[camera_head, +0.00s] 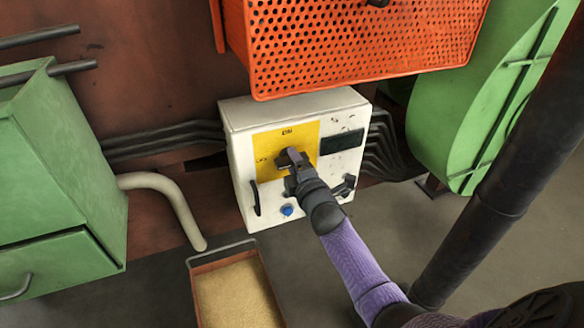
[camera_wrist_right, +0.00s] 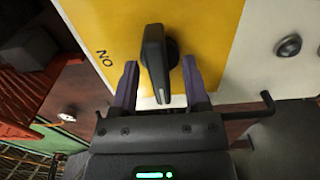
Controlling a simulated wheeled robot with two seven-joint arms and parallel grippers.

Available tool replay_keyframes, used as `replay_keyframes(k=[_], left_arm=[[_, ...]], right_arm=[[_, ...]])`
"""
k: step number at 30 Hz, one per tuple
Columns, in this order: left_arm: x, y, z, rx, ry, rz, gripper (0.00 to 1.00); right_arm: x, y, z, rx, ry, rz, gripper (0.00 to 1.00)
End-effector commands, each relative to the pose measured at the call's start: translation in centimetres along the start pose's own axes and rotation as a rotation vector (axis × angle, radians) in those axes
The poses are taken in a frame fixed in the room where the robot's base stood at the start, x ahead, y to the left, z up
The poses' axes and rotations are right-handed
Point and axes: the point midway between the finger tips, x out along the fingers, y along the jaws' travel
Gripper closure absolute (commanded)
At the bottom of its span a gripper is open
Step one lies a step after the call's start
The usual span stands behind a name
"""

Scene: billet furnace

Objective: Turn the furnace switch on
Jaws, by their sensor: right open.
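The furnace switch is a dark rotary knob on a yellow plate (camera_head: 304,134) on the front of a white control box (camera_head: 240,165). In the right wrist view the knob (camera_wrist_right: 155,62) stands out from the yellow plate (camera_wrist_right: 205,25), with the letters "ON" printed to its left. My right gripper (camera_head: 290,158) is at the knob. In the right wrist view its two fingers (camera_wrist_right: 162,85) are apart, one on each side of the knob's lower part, with gaps visible. In the head view the gripper partly hides the knob. My left gripper is not in view.
An orange perforated housing (camera_head: 360,45) hangs above the box. Green cabinets (camera_head: 60,170) stand left and a green housing (camera_head: 480,100) right. A blue button (camera_head: 287,211) and black handle (camera_head: 256,198) sit low on the box. A tray of yellowish grain (camera_head: 235,262) lies below.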

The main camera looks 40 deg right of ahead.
Motion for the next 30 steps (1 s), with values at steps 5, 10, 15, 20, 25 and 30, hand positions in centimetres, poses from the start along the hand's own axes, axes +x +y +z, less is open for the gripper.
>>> replay_keyframes(k=[5, 10, 15, 20, 25, 30], left_arm=[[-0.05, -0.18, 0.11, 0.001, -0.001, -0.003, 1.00], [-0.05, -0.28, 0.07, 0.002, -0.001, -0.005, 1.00], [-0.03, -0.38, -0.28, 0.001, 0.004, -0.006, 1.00], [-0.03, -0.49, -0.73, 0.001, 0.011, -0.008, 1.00], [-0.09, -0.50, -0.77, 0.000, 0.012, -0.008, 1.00], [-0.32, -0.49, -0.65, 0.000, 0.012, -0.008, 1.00]], right_arm=[[0.02, 0.06, 0.00, 0.001, 0.000, 0.000, 0.41], [-0.01, 0.03, -0.01, 0.001, 0.000, -0.001, 0.71], [-0.02, 0.02, -0.01, 0.001, 0.000, -0.001, 1.00], [-0.02, 0.00, -0.01, 0.001, 0.000, -0.001, 1.00], [-0.03, 0.02, -0.02, 0.015, 0.000, -0.001, 1.00], [-0.02, 0.08, -0.01, 0.076, 0.000, -0.001, 1.00]])
